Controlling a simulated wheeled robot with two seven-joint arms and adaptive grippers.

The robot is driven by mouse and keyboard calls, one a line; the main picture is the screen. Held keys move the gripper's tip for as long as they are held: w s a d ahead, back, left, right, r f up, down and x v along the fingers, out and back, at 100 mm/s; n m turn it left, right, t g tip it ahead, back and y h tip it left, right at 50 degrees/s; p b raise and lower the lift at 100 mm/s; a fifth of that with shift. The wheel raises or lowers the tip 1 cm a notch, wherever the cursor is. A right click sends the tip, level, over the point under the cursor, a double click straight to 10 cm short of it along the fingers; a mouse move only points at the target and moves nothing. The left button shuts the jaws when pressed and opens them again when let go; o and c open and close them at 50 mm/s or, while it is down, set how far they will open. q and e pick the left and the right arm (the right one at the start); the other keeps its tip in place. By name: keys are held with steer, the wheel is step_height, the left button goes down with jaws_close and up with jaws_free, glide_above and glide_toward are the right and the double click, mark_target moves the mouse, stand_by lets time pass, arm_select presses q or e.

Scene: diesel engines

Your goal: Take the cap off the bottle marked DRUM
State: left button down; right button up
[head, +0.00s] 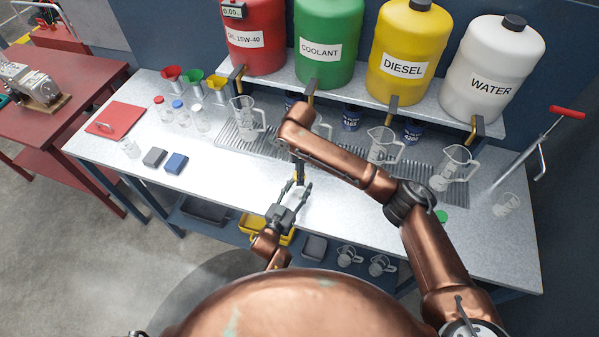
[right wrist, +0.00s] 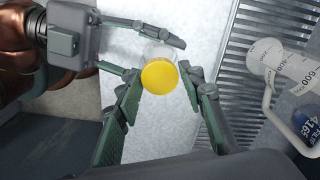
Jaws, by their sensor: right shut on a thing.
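A clear bottle (right wrist: 158,50) with a yellow cap (right wrist: 159,76) stands over the bench in the right wrist view. No DRUM label is readable on it. The yellow cap is a small spot in the head view (head: 299,178). My right gripper (right wrist: 164,77) is shut on the yellow cap, a fingertip on each side; its hand points down in the head view. My left gripper (head: 293,187) reaches in from the front, its fingers apart on either side of the bottle. I cannot tell whether they touch it.
Bottles with red (head: 158,101), blue (head: 178,105) and white (head: 199,110) caps stand at the back left. Measuring jugs (head: 384,144) stand on the drip grate under the fluid drums. A grey block (head: 154,157) and a blue block (head: 176,163) lie left.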

arm_select(q)
steer(key=shift+f, duration=0.25)
arm_select(e)
steer(key=c, duration=0.4)
steer(key=shift+o, duration=0.2)
